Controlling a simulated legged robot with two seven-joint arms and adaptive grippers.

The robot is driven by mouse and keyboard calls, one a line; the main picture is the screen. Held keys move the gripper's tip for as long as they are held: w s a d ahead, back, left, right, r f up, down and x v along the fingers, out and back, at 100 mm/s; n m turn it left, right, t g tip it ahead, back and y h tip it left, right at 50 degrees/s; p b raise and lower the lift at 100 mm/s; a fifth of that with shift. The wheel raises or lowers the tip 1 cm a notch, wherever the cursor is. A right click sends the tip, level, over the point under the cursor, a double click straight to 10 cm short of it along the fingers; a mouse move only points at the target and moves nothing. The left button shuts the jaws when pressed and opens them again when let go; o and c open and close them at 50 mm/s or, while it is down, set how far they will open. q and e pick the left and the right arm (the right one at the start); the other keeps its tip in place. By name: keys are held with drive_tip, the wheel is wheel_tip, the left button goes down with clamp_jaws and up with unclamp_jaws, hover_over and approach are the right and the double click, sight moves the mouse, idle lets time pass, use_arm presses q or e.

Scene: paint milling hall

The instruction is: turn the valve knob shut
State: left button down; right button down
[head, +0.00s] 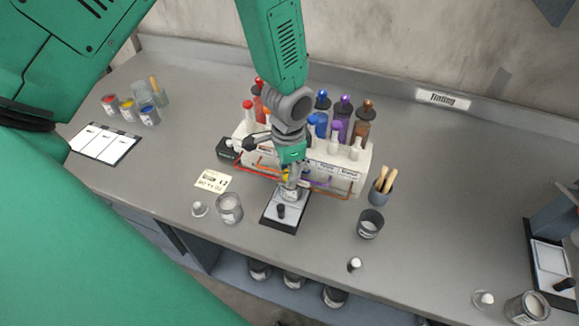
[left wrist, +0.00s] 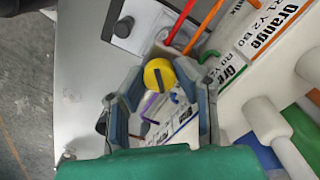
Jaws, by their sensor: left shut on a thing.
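The valve knob is a round yellow knob with a dark slot across it; in the left wrist view the knob (left wrist: 158,74) sits between my left fingertips. My left gripper (head: 290,188) reaches down at the front of the white dispenser rack (head: 355,178) and is shut on the knob. It also shows in the left wrist view (left wrist: 160,88), with one finger on each side of the knob. In the head view the arm and fingers cover most of the knob. My right gripper is in neither view.
Bent coloured pipes run along the rack front, close to the gripper. A glass beaker (head: 229,209), a dark cup (head: 370,224) and a pot of wooden sticks (head: 381,192) stand nearby.

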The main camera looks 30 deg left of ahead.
use_arm(q)
drive_tip(key=m, duration=0.3)
drive_tip(key=shift+m+p, duration=0.35)
drive_tip(key=shift+m, duration=0.05)
drive_tip(key=m, duration=0.4)
drive_tip(key=shift+w, duration=0.1)
drive_tip(key=shift+r+m, duration=0.1)
drive_tip(key=shift+m, duration=0.2)
drive_tip(key=c, duration=1.3)
unclamp_jaws()
drive_tip(key=shift+o, duration=0.2)
drive_tip(key=shift+r, duration=0.15)
wheel_tip(320, 180, up, 12)
drive_tip(key=shift+f, duration=0.25)
